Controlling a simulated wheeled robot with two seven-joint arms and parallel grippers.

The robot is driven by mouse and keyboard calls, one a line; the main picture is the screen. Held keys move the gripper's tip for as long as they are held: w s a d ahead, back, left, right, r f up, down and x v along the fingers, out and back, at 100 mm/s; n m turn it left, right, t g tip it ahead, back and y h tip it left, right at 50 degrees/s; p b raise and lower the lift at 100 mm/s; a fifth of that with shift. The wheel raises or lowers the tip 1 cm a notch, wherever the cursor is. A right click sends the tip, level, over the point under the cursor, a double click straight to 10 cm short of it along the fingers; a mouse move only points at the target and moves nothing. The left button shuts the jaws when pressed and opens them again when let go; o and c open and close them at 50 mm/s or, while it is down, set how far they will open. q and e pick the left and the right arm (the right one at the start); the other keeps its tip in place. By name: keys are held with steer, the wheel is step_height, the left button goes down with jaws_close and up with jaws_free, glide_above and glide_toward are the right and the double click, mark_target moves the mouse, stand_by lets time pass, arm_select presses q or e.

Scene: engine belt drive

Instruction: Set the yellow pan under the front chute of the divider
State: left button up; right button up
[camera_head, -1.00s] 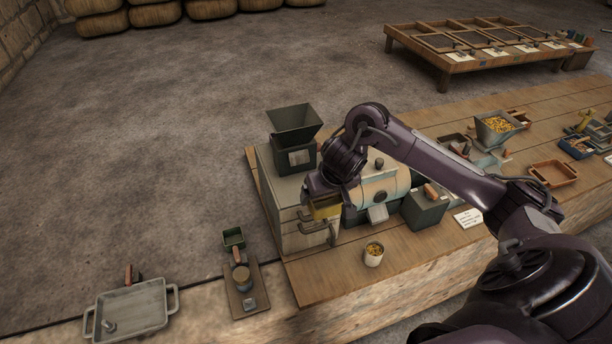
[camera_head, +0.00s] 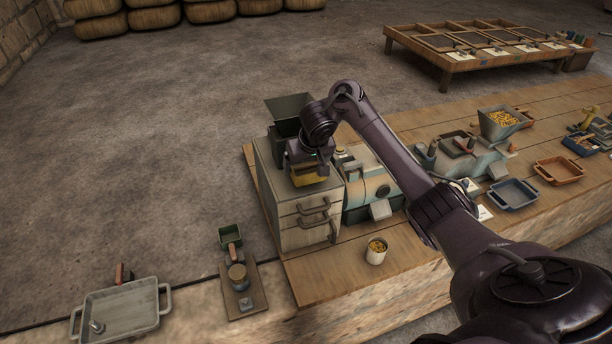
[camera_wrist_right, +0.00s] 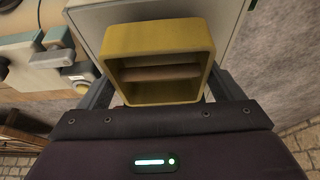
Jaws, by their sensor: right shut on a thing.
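The yellow pan (camera_head: 308,178) is held in my right gripper (camera_head: 308,166). In the right wrist view the pan (camera_wrist_right: 158,35) sits between the two fingers of the gripper (camera_wrist_right: 160,88), its open side facing the camera. A brownish bar shows inside it. In the head view the pan appears over the top of a pale cabinet (camera_head: 312,238) with handles on its front, close to a dark green hopper (camera_head: 288,106). I cannot tell which part is the divider. A small pale chute (camera_head: 380,209) sticks out of the rounded machine beside the cabinet. My left gripper is out of view.
A cup of yellow grain (camera_head: 376,251) stands in front of the rounded machine. A blue tray (camera_head: 513,194), an orange tray (camera_head: 560,170) and a grain hopper (camera_head: 500,122) are to the right. A grey handled tray (camera_head: 121,311) lies at the lower left. Open floor is behind the cabinet.

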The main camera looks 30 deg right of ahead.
step_height(320, 180, down, 2)
steer(key=shift+f, duration=0.1)
steer(key=shift+w+f, duration=0.1)
steer(key=shift+w, duration=0.05)
steer(key=shift+w+f, duration=0.15)
steer(key=shift+f, duration=0.05)
